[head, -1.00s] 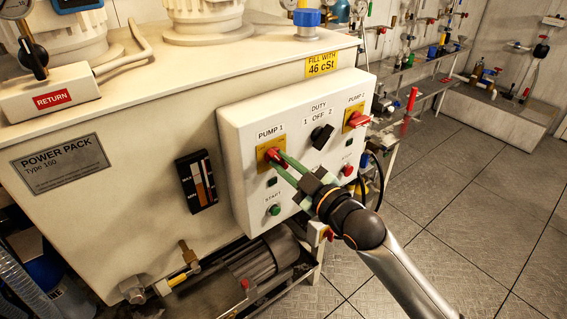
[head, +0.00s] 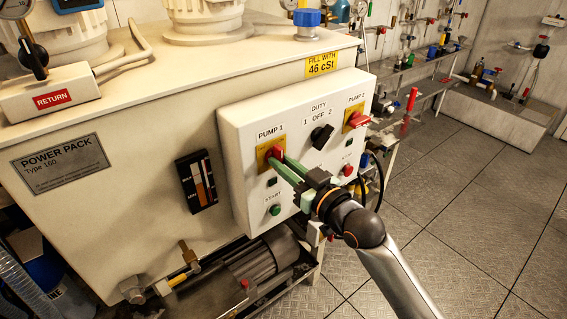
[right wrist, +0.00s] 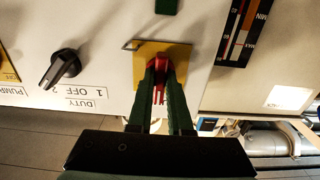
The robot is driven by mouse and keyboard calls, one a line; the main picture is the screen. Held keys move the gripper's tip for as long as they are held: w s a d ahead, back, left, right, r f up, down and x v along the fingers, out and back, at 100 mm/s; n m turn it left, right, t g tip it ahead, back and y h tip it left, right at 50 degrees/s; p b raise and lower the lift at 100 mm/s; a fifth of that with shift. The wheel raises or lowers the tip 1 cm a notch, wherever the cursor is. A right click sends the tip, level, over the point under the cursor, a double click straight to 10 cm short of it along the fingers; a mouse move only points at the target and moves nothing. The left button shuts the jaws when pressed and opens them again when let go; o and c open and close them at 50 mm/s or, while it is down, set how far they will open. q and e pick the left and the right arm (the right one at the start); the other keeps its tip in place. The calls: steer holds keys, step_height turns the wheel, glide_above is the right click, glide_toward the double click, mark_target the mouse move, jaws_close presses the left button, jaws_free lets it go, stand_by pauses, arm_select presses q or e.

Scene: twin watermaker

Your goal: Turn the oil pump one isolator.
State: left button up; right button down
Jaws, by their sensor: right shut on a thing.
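The pump one isolator is a red handle (head: 273,152) on a yellow plate (head: 263,158) under the PUMP 1 label, on the white control box (head: 240,130). My right gripper (head: 281,161) reaches it from the lower right with its green fingers. In the right wrist view, the red handle (right wrist: 157,84) sits between the two finger ends, in front of the yellow plate (right wrist: 175,50). The fingers are shut on the handle and hide its sides. My left gripper is not in view.
The black DUTY knob (head: 321,136) and the red pump two isolator (head: 357,119) are to the right on the same box. A green START button (head: 275,210) is below the isolator. A motor (head: 262,258) lies under the box. Open floor is at the right.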

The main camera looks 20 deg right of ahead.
stand_by(0.3)
steer(key=c, duration=0.8)
jaws_free()
steer(key=shift+c, duration=0.2)
steer(key=b+v, duration=0.2)
steer(key=v, duration=1)
steer(key=shift+s, duration=0.25)
steer(key=shift+d, duration=0.1)
steer(key=s+f+m+g+h, duration=0.1)
steer(key=s+f+g+h, duration=0.1)
steer(key=f, duration=0.9)
steer(key=s+f+m+g+h, duration=0.1)
steer(key=f+g, duration=0.1)
steer(key=f, duration=0.8)
steer(key=s+a+f+g, duration=0.3)
steer(key=s+f, duration=0.8)
steer(key=f, duration=0.4)
steer(key=shift+a+f+g+h, duration=0.15)
steer(key=shift+f+g+h, duration=0.05)
steer(key=shift+g+h, duration=0.2)
